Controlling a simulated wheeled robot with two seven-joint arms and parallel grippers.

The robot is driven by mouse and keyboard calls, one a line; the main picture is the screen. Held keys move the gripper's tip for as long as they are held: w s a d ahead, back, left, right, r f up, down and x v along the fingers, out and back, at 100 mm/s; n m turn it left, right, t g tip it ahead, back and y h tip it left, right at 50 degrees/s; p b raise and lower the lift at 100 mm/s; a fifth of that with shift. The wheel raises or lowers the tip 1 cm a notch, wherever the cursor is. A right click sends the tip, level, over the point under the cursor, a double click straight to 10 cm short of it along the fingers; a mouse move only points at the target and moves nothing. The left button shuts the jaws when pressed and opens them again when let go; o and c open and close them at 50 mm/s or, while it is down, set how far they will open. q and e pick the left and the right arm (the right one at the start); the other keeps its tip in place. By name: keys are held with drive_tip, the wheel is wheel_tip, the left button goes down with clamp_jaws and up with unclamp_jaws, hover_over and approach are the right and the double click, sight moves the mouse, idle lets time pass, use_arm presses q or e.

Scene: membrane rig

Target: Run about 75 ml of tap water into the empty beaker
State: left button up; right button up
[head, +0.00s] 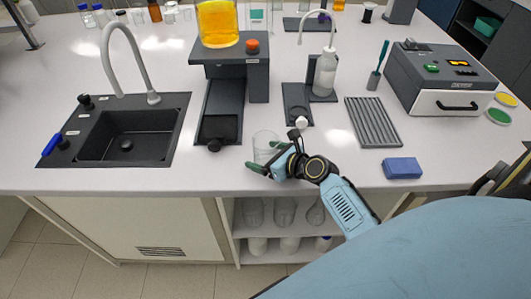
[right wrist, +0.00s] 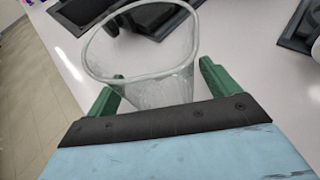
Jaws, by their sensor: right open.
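The clear glass beaker (head: 265,143) stands on the white bench near its front edge and looks empty. My right gripper (head: 269,159) is at the beaker, open, its green fingers on either side of it. In the right wrist view the beaker (right wrist: 150,78) is between the two fingers (right wrist: 160,90); I cannot tell whether they touch the glass. A blue-handled control (head: 52,145) and a black knob (head: 86,102) sit on the sink deck. My left gripper is not in view.
A wash bottle (head: 324,75), a grooved rack (head: 373,122) and a blue block (head: 402,168) are to the right. Bench between sink and stand is narrow but clear.

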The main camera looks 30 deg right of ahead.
sight(266, 133)
drive_tip(key=shift+c, duration=0.5)
drive_tip(key=c, duration=1)
drive_tip(key=shift+r, duration=0.15)
wheel_tip(266, 133, up, 9)
drive_tip(key=p, duration=0.3)
drive_tip(key=shift+f, duration=0.2)
drive_tip(key=shift+r, duration=0.65)
